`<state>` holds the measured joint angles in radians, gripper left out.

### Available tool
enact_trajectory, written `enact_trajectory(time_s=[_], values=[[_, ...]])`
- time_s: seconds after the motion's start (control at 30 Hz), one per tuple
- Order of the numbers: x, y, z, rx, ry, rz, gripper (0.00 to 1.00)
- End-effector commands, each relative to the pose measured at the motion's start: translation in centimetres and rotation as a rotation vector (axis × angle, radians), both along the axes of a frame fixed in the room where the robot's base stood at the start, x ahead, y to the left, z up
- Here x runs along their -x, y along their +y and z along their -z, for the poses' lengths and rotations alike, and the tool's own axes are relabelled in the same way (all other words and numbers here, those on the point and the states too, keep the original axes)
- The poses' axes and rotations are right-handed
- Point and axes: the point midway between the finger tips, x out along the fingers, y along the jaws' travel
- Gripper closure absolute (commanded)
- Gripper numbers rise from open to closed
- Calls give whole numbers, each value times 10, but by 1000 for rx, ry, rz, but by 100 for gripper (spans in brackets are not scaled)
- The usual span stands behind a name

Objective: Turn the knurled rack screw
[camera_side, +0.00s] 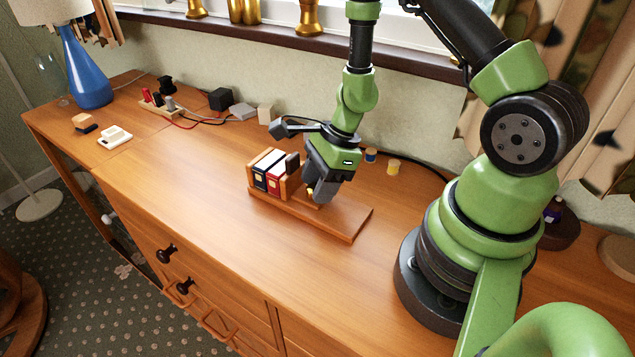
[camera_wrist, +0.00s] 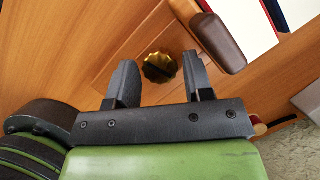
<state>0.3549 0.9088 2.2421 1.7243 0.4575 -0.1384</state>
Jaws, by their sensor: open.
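The knurled rack screw (camera_wrist: 160,68) is a round brass head with a dark slot, seen in the wrist view just beyond my fingertips. In the side view it shows as a small yellow bit (camera_side: 310,194) beside my gripper, mostly hidden. It sits on a wooden rack (camera_side: 345,222) that holds a few dark and red books (camera_side: 268,172). My gripper (camera_wrist: 160,70) is open, with its two dark fingers apart, one to each side of the screw's head in the picture. I cannot tell whether the fingers touch it.
A dark brown rounded piece (camera_wrist: 218,42) stands close to my right finger in the wrist view. A blue lamp (camera_side: 84,75) is far left. The front desktop (camera_side: 200,215) is clear.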

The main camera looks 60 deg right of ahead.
Motion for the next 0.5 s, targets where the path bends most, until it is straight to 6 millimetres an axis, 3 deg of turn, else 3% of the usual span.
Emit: enact_trajectory(time_s=[0.33,0.37,0.5], values=[[-1,1,4,1,-1,-1,53],[-1,1,4,1,-1,0,55],[-1,1,4,1,-1,0,87]])
